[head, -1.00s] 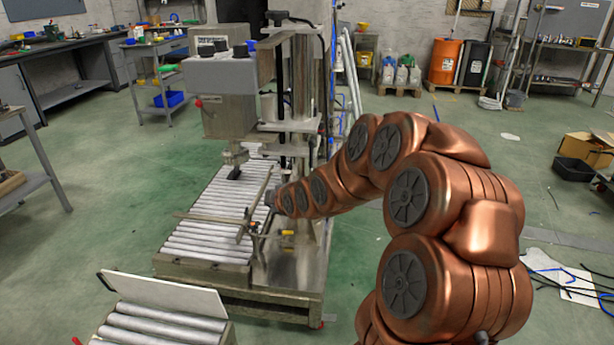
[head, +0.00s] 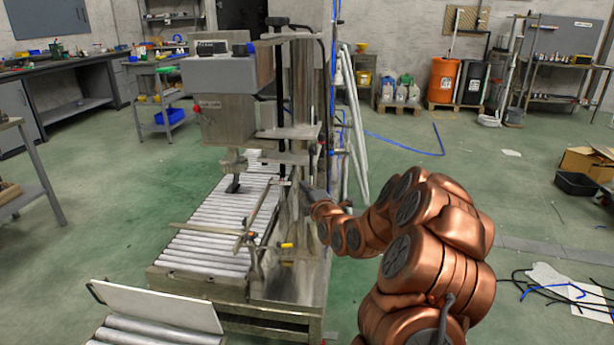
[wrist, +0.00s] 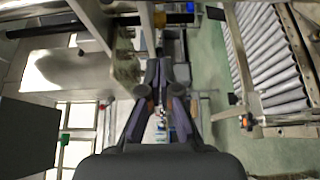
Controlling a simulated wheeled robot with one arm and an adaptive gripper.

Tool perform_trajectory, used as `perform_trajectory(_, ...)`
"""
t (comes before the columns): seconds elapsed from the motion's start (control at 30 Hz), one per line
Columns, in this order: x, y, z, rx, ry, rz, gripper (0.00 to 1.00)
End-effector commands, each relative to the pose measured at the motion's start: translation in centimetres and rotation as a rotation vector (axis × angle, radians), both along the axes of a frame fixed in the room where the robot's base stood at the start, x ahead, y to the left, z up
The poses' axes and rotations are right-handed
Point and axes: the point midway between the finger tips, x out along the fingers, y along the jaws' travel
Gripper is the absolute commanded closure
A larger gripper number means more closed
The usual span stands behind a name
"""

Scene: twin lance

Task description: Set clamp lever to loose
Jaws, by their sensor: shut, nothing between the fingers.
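The filling machine (head: 230,75) stands over a roller conveyor in the head view. On its lower frame are a yellow lever (head: 287,245) and a small orange knob (head: 252,235) on the guide rail; I cannot tell for sure which is the clamp lever, nor its setting. My gripper (head: 304,187) is beside the machine's column, above and right of both, apart from them. In the wrist view my gripper (wrist: 160,72) is shut and empty, with machine plates and bars close to its left. An orange-red part (wrist: 247,122) shows on the rail at the right.
A black rod (wrist: 150,20) crosses near my fingers. White slanted rails (head: 357,130) stand behind.

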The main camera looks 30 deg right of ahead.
Motion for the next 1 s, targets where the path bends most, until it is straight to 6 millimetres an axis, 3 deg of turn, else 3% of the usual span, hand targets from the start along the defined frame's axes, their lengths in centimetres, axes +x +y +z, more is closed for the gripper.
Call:
perform_trajectory(0.27,1.5,-0.1,-0.1,0.001,0.002,0.004,1.0)
perform_trajectory(1.0,8.7,-1.4,-0.1,0.0,0.003,0.003,1.0)
